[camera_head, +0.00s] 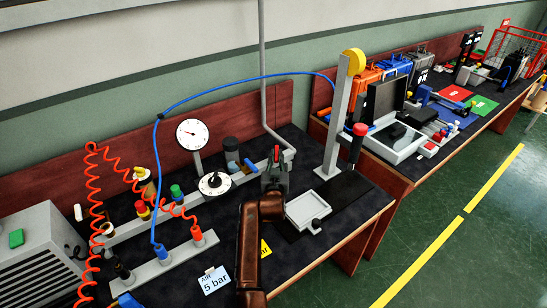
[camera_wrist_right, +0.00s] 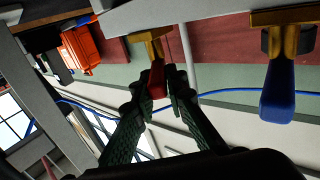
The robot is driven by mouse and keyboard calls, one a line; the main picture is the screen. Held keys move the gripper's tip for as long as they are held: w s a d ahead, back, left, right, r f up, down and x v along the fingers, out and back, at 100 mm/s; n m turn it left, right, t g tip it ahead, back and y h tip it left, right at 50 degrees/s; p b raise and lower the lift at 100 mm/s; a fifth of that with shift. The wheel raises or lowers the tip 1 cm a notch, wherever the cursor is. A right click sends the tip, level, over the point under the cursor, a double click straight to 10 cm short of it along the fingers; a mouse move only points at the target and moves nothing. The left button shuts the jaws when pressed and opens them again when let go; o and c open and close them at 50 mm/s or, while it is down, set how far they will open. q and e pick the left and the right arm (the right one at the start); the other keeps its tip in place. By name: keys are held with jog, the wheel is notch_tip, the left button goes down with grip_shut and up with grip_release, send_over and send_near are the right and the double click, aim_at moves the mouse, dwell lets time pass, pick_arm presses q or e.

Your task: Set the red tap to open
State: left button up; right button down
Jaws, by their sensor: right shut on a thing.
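The red tap (camera_head: 276,153) sticks up at the right end of the grey pipe manifold on the dark bench. In the right wrist view its red lever (camera_wrist_right: 156,80) extends from a brass valve body (camera_wrist_right: 150,38). My right gripper (camera_head: 275,168) is at the tap, and in the wrist view its two dark fingers (camera_wrist_right: 160,88) are closed on either side of the lever. The fingers hide part of the lever. Whether the valve is open or closed cannot be told. My left gripper is not in view.
A blue-handled tap (camera_wrist_right: 277,92) is beside the red one. A pressure gauge (camera_head: 192,134) and a round dial (camera_head: 214,185) stand to the left. A blue hose (camera_head: 215,88) arches behind. A grey post (camera_head: 335,120) and a pale tray (camera_head: 308,210) are to the right.

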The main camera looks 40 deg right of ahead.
aim_at(276, 155)
jog(key=shift+w+r, duration=0.1)
jog(key=shift+r, duration=0.3)
jog(key=c, duration=2.3)
grip_release()
jog(key=o, duration=0.4)
jog(key=shift+f, duration=0.25)
jog(key=shift+c, duration=0.2)
notch_tip(276, 155, up, 10)
